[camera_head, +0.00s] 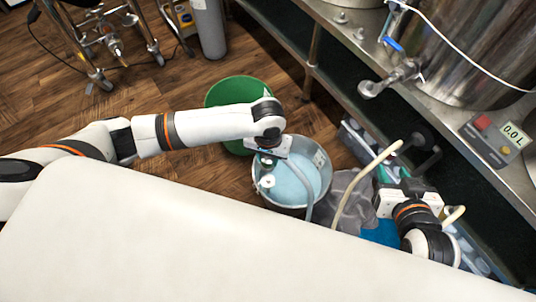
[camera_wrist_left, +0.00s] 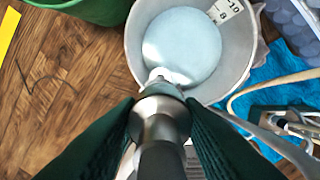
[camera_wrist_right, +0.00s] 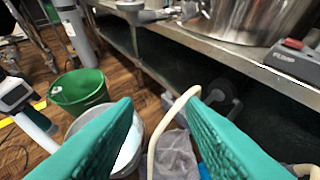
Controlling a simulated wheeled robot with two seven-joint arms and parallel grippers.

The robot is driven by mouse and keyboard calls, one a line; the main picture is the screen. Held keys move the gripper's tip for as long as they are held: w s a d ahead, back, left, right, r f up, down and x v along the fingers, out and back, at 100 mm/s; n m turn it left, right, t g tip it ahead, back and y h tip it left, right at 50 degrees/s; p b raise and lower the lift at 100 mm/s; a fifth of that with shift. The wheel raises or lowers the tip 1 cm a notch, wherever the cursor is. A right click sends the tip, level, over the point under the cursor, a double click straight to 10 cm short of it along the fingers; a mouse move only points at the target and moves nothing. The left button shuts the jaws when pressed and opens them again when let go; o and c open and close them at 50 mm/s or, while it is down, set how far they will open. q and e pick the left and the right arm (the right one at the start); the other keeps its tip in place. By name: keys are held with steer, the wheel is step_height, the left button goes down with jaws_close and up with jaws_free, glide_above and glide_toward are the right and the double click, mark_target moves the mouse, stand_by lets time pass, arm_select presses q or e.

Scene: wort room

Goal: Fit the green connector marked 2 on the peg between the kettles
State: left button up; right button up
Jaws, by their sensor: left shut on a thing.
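My left gripper (camera_wrist_left: 160,115) is shut on a shiny metal fitting (camera_wrist_left: 162,125) that hangs over a metal bucket (camera_head: 321,165) of pale blue liquid. In the head view the left gripper (camera_head: 267,157) is above that bucket, and the fitting's lower end is near the liquid; I cannot tell whether it touches. My right gripper (camera_wrist_right: 155,120) is open, its green fingers apart. A cream hose (camera_wrist_right: 158,130) shows beyond them, and I see nothing gripped. In the head view the right gripper (camera_head: 386,172) is beside the hose. I cannot make out the green connector marked 2 or the peg.
A green bucket (camera_head: 224,92) stands beside the metal one. A grey cloth (camera_head: 346,190) and blue cloth (camera_head: 385,235) lie to the right. Bare wooden floor (camera_head: 170,85) is at left.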

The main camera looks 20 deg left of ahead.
arm_select(q)
steer(key=shift+r+p, duration=0.35)
steer(key=shift+p, duration=0.05)
steer(key=shift+r+p, duration=0.25)
steer(key=shift+p, duration=0.15)
steer(key=shift+r+p, duration=0.3)
steer(key=shift+p, duration=0.1)
steer(key=shift+r+p, duration=0.3)
steer(key=shift+p, duration=0.2)
arm_select(e)
steer(key=s+d+f+g+h, duration=0.1)
steer(key=s+d+f+g, duration=0.1)
steer(key=s+g, duration=0.2)
steer(key=s+d+f+g+h, duration=0.1)
steer(key=s+d+f+g, duration=0.1)
steer(key=s, duration=0.5)
steer(key=shift+s+f+g, duration=0.15)
steer(key=shift+f+g, duration=0.25)
steer(key=shift+g, duration=0.5)
